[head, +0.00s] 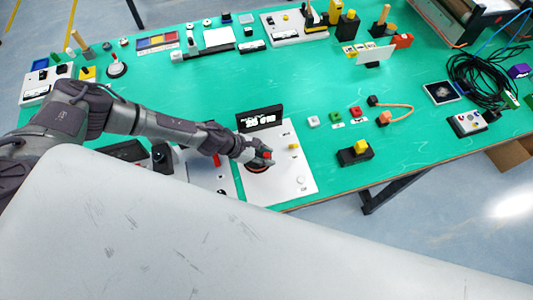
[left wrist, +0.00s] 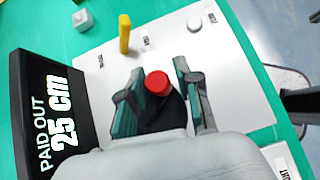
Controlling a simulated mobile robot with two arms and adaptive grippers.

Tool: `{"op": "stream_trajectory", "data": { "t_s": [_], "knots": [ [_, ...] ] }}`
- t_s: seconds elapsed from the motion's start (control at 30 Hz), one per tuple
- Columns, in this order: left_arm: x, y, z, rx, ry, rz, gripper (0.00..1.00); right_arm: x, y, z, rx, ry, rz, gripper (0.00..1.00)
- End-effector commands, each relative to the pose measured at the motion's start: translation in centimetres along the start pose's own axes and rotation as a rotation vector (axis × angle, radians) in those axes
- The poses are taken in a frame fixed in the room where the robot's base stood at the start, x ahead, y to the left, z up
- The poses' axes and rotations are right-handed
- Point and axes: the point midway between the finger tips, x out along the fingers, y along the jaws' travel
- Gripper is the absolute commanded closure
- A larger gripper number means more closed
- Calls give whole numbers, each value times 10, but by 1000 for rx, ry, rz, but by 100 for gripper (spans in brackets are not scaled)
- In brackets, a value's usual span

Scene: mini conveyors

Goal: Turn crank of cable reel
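The cable reel unit is a white board (head: 297,172) at the table's front edge, with a black display (head: 260,119). In the left wrist view the display (left wrist: 45,115) reads "PAID OUT 25 cm". The reel (head: 257,169) is mostly hidden under my left gripper (head: 265,157). The crank's red knob (left wrist: 158,83) also shows in the head view (head: 267,154). In the left wrist view the fingers of my left gripper (left wrist: 159,100) stand on either side of the knob, spread apart with gaps beside it. My right gripper is not in view.
A yellow lever (left wrist: 125,34) and a white button (left wrist: 195,24) are on the same board. A black box with a yellow block (head: 355,152) stands to the right. Black cable (head: 480,80) lies coiled at far right. The table's front edge is close by.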

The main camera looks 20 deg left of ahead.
Motion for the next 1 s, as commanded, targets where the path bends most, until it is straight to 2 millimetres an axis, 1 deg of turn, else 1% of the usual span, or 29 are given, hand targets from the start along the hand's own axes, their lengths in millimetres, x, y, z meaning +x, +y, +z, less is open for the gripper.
{"op": "stream_trajectory", "data": {
  "t_s": [0.03,0.07,0.33,0.47,0.57,0.8,0.9,1.0],
  "knots": [
    [0,0,1,0,-2,1,54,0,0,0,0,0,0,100],
    [0,1,1,1,-2,1,50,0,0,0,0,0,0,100],
    [-1,2,3,1,-4,3,50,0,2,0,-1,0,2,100],
    [-9,3,3,2,-4,4,50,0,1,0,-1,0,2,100],
    [-25,4,3,3,-4,5,50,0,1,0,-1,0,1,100],
    [-77,4,2,3,-3,6,50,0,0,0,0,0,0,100],
    [-95,3,2,0,-4,6,50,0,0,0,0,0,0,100],
    [-108,3,2,2,-3,4,50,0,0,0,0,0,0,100]
  ]
}}
